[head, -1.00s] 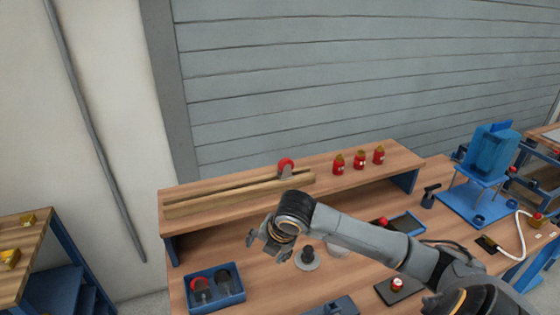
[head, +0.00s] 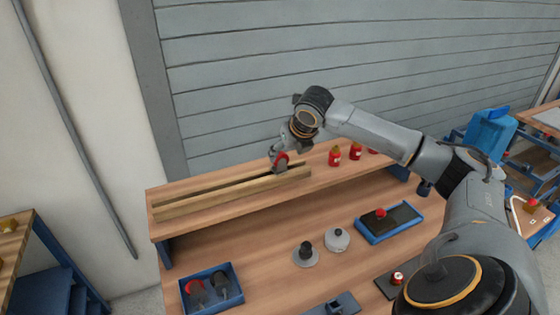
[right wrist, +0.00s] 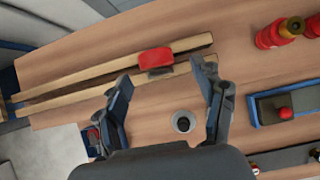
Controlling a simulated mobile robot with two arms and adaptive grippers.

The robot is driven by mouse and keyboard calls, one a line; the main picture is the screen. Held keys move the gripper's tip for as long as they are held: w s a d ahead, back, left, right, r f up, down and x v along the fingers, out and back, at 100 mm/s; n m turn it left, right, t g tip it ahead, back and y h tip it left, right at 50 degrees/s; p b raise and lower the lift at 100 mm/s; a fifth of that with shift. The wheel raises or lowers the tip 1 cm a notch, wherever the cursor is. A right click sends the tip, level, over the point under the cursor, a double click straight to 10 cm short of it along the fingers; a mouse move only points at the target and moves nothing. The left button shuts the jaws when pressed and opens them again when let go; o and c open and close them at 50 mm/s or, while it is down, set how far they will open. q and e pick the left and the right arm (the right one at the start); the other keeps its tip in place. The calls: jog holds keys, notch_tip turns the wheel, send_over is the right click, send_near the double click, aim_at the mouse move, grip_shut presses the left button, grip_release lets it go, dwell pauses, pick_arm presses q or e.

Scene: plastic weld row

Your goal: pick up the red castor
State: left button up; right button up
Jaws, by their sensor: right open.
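A red castor (head: 281,163) with a grey bracket sits on the raised wooden shelf, at the right end of two wooden rails. In the right wrist view the castor (right wrist: 155,60) lies between the rails, beyond the fingertips and roughly centred between them. My right gripper (head: 284,150) is just above the castor in the head view, partly overlapping it. Its fingers (right wrist: 163,82) are spread apart with nothing between them. Another castor with a red wheel (head: 196,290) lies in the blue bin below. My left gripper is not in view.
The wooden rails (head: 230,195) run left along the shelf. Red bottles (head: 335,156) stand to the right of the castor. On the lower bench are the blue bin (head: 211,308), a blue tray (head: 377,238) and round grey parts (head: 306,256).

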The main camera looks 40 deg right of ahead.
aim_at(283, 156)
jog(key=shift+w+f, duration=0.3)
jog(key=shift+f, duration=0.15)
jog(key=p+x, duration=0.1)
jog(key=x, duration=0.4)
jog(key=shift+w+a+r+p, duration=0.15)
jog(key=shift+w+p, duration=0.05)
jog(key=shift+p, duration=0.1)
jog(key=shift+s, duration=0.1)
jog(key=shift+c, duration=1.3)
jog(key=c, duration=1.1)
